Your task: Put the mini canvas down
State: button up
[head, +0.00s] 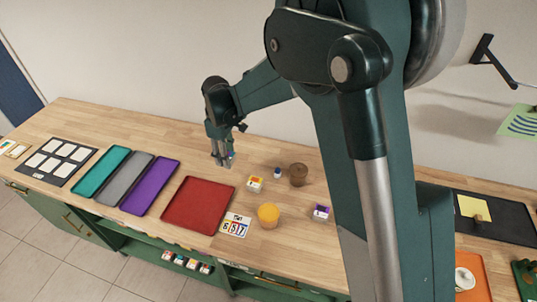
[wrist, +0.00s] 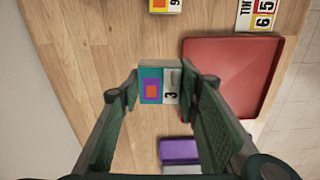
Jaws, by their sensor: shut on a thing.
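The mini canvas (wrist: 151,91) is a small block with a teal, purple and orange picture and a white strip marked 3. My gripper (wrist: 161,84) is shut on it, one finger on each side, in the wrist view. In the head view my gripper (head: 222,162) points down over the wooden table behind the red tray (head: 200,207). The canvas shows there only as a small speck of colour at the fingertips. I cannot tell its exact height over the table. In the wrist view the red tray (wrist: 228,62) is just right of the canvas.
Teal (head: 101,171), grey (head: 124,178) and purple (head: 150,185) trays lie left of the red one. Right of my gripper are a small yellow-labelled block (head: 255,183), a brown pot (head: 298,174), an orange tub (head: 268,215) and a number card (head: 235,225). Bare wood lies around the gripper.

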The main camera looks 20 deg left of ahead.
send_over(269, 154)
jog(key=shift+w+a+f+n, duration=0.1)
jog(key=shift+w+n, duration=0.05)
jog(key=shift+n, duration=0.25)
jog(key=shift+f, duration=3.15)
jog(key=shift+f, duration=0.1)
jog(key=shift+f, duration=1.8)
jog(key=shift+f, duration=0.1)
jog(key=o, duration=0.9)
jog(key=shift+c, duration=0.2)
